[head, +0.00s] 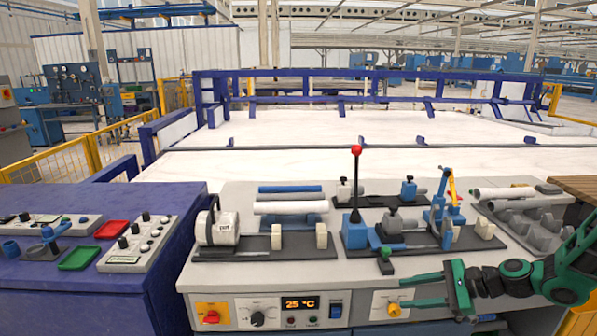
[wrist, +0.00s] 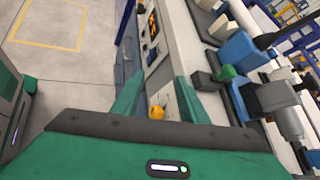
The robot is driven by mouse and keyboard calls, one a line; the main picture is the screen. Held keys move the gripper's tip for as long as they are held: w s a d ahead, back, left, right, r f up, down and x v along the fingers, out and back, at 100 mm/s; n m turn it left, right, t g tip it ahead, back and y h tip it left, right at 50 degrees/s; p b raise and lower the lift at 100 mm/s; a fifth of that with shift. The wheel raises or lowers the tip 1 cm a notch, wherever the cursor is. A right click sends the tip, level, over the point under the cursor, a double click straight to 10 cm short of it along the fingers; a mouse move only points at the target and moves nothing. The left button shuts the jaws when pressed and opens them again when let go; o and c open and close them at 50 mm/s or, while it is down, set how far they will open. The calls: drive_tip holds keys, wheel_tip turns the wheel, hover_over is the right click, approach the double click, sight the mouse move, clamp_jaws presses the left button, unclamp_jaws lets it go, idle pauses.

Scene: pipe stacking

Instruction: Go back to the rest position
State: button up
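My gripper (head: 402,291) is at the lower right of the head view, in front of the workbench's front panel, with its two green fingers spread apart. In the wrist view my gripper (wrist: 157,98) is also open, with nothing between the fingers. A yellow knob (wrist: 157,112) on the panel shows beyond the gap. More pale pipes (head: 505,193) lie on a grey holder at the right.
The workbench (head: 330,270) carries a heater unit (head: 217,228) and a clamp machine with a red-knobbed lever (head: 356,150). A blue cabinet (head: 50,285) with control boxes, a red tray (head: 112,229) and a green tray (head: 80,257) stands left. Open floor (wrist: 60,70) shows beside the bench.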

drive_tip(key=s+d+r+n+g+h, duration=0.1)
drive_tip(key=s+d+r+n+h, duration=0.2)
drive_tip(key=s, duration=0.7)
drive_tip(key=s+d+r+n+g+h, duration=0.2)
drive_tip(key=s+r, duration=0.5)
drive_tip(key=s, duration=0.4)
drive_tip(key=s+d+r+n+g+h, duration=0.2)
drive_tip(key=s+d+r+n+h, duration=0.3)
drive_tip(key=s, duration=0.6)
drive_tip(key=shift+n+h, duration=0.3)
drive_tip(key=shift+n, duration=0.6)
drive_tip(key=shift+w, duration=0.15)
drive_tip(key=shift+w+f, duration=0.25)
drive_tip(key=shift+w, duration=0.25)
